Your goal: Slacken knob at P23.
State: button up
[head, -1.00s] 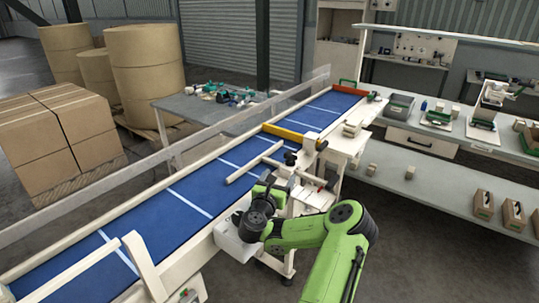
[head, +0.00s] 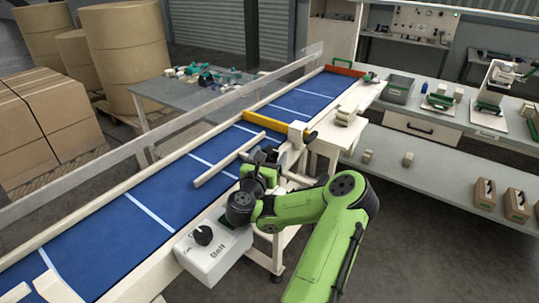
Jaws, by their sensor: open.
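No P23 label is legible in the head view. A black knob (head: 311,137) sits by the white block at the right end of the yellow bar. Another dark, knob-like part (head: 266,155) is near the end of the cream guide rail (head: 228,160), partly merged with my gripper in the picture. My gripper (head: 262,168) is open beside the belt's near edge, close to that part. Whether its fingers surround or touch it cannot be told. My black wrist hides some of the rail mount.
The blue conveyor belt (head: 150,205) runs diagonally, with a yellow bar (head: 273,122) across it. A white box marked "Belt" (head: 212,262) with a black dial (head: 203,235) is just left of my wrist. A cream side stand and grey workbench (head: 435,165) are at right.

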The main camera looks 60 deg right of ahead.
jog(key=shift+d, duration=0.1)
jog(key=c, duration=1)
jog(key=shift+c, duration=0.2)
jog(key=n+t+p, duration=0.1)
jog(key=t, duration=0.1)
jog(key=s+n+t+y+p, duration=0.1)
jog(key=n+t, duration=0.1)
jog(key=shift+d+r+t, duration=0.1)
jog(key=shift+t, duration=0.3)
jog(key=n+t+y+p, duration=0.1)
jog(key=t+p, duration=0.1)
jog(key=n+t+y+p, duration=0.2)
jog(key=p, duration=0.1)
jog(key=shift+s+d+r+p, duration=0.1)
jog(key=shift+d+r+p, duration=0.05)
jog(key=shift+p, duration=0.2)
jog(key=shift+s+d+n+t+y+p, duration=0.1)
jog(key=shift+n+t+y+p, duration=0.85)
jog(key=shift+p, duration=0.3)
jog(key=shift+f+n+t+y+p, duration=0.35)
jog(key=shift+n+t+y+p, duration=0.05)
jog(key=shift+n+t+y, duration=0.15)
jog(key=shift+f, duration=0.1)
